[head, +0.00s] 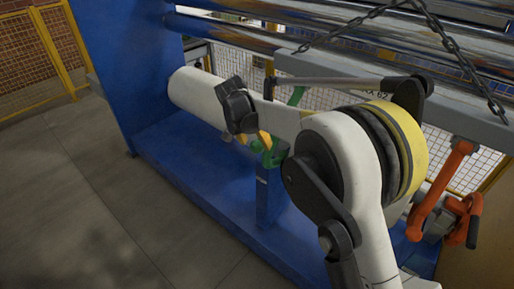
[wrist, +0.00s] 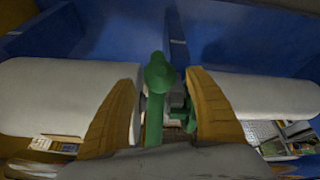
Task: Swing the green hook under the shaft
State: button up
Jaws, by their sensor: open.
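The green hook (wrist: 157,78) stands between my two yellow fingers in the wrist view, with a rounded knob at its top. In the head view, green parts (head: 272,155) show just beyond my fingers, partly hidden by my arm. My gripper (wrist: 162,80) is open, one finger on each side of the hook, with a visible gap on both sides.
A blue machine frame (head: 125,60) and blue base (head: 190,170) surround the work area. Chains (head: 345,28) hang from above, near metal rollers (head: 250,40). An orange arm (head: 435,195) stands at the right. The grey floor (head: 70,200) at left is clear.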

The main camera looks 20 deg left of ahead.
aim_at(264, 155)
jog(key=shift+x, duration=1.2)
grip_shut()
jog(key=w+f+b, duration=0.1)
jog(key=f, duration=0.1)
jog(key=w+d+f+t+b, duration=0.1)
jog(key=f+b, duration=0.1)
jog(key=w+f+t+h+b, duration=0.1)
jog(key=f+b, duration=0.1)
jog(key=shift+w+d+f, duration=0.2)
jog(key=shift+f, duration=0.05)
jog(key=w+f+b, duration=0.1)
jog(key=w+d+f+t+b, duration=0.1)
jog(key=w+f, duration=0.1)
jog(key=w+d+f+t, duration=0.1)
jog(key=shift+w+f+h+b, duration=0.15)
jog(key=shift+w+h+b, duration=0.15)
jog(key=shift+b, duration=0.1)
jog(key=shift+w+d+f, duration=0.15)
jog(key=shift+w+f, duration=0.1)
jog(key=shift+w, duration=0.25)
